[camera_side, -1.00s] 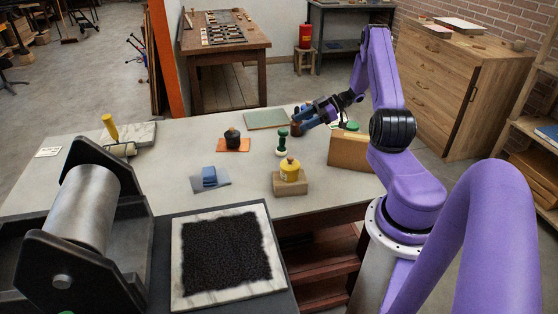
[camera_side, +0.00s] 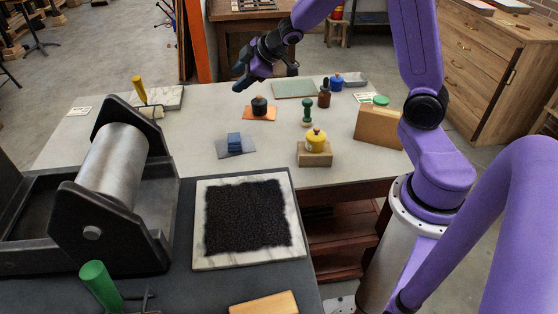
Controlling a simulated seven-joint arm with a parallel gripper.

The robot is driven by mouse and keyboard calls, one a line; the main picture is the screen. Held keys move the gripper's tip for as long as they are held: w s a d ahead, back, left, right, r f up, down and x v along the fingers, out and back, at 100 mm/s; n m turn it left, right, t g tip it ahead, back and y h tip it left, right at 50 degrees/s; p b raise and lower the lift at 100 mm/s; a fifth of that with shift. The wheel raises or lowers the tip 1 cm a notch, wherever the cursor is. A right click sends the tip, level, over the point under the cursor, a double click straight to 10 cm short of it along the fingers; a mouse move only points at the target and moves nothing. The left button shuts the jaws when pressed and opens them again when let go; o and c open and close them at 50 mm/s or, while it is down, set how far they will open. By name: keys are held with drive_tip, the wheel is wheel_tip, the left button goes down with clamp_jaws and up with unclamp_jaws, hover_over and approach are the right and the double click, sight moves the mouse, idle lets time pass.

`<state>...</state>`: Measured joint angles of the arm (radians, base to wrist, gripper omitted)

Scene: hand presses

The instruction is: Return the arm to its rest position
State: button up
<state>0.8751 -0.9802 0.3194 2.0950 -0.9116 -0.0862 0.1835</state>
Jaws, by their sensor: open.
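My gripper (camera_side: 240,84) is in the upper middle of the side view, raised above the far part of the worktable (camera_side: 200,117). Its fingers point down and to the left, and nothing shows between them. It is above and behind a dark-knobbed piece on an orange pad (camera_side: 259,108), apart from it. My purple arm reaches over from the right, bent high above the table.
A roller press (camera_side: 112,170) stands at the left. An inked marble slab (camera_side: 200,255) lies in front. A green-handled stamp (camera_side: 307,113), a yellow-knobbed piece (camera_side: 316,140), a brown bottle (camera_side: 324,93), a blue jar (camera_side: 336,82) and a wooden block (camera_side: 378,127) stand toward the right.

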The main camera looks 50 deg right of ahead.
drive_tip(key=s+a+r+g, duration=0.1)
drive_tip(key=s+a+g, duration=0.1)
drive_tip(key=s+a, duration=0.5)
drive_tip(key=s+a+g, duration=0.2)
drive_tip(key=s+a, duration=0.1)
drive_tip(key=s, duration=0.8)
drive_tip(key=s+n+g+h, duration=0.1)
drive_tip(key=s+g, duration=0.3)
drive_tip(key=s, duration=1.5)
drive_tip(key=shift+d+f+n+g, duration=0.15)
drive_tip(key=shift+d+n+g, duration=0.15)
drive_tip(key=shift+n, duration=0.6)
drive_tip(key=shift+s, duration=0.1)
